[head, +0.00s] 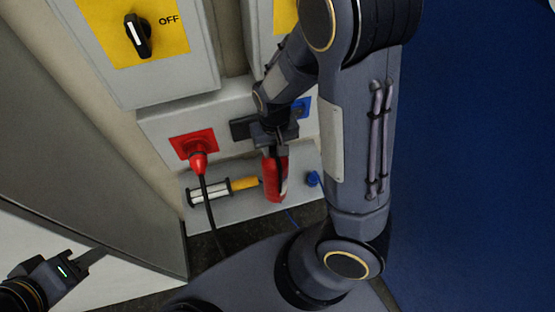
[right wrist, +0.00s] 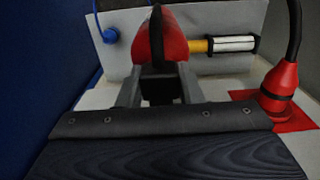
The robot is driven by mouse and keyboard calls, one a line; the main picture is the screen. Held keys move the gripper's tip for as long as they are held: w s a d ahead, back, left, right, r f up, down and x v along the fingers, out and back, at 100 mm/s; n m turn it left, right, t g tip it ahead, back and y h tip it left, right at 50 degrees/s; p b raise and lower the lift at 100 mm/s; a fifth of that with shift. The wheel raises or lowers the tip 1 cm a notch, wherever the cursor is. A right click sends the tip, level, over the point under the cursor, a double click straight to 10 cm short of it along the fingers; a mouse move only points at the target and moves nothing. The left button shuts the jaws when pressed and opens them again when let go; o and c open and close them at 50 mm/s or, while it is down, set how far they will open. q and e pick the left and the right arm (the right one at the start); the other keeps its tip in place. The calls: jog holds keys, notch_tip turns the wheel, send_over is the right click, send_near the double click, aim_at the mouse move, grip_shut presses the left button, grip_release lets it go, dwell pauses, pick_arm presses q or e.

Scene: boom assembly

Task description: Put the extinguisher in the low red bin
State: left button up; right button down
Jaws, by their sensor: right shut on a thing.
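The red extinguisher (head: 274,187) hangs below my right gripper (head: 274,146) in the head view, in front of a grey panel. The right gripper is shut on it at its upper end. In the right wrist view the extinguisher (right wrist: 174,42) shows beyond the fingers, with a dark part across its middle. My left gripper (head: 92,260) is at the lower left of the head view, away from the extinguisher. Whether its fingers are open or shut is unclear. No low red bin shows in either view.
A red plug (head: 198,162) with a black cable sits in a red socket left of the extinguisher. A lamp with a yellow handle (head: 244,184) lies close to it. A blue plug (head: 313,178) is at its right. A switch box (head: 140,60) marked OFF is above.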

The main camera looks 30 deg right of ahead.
jog(key=w+d+f, duration=0.2)
jog(key=w+f, duration=0.3)
jog(key=f, duration=0.4)
jog(key=shift+w, duration=0.3)
jog(key=shift+f, duration=0.25)
jog(key=c, duration=1)
grip_release()
jog(key=shift+s, duration=0.15)
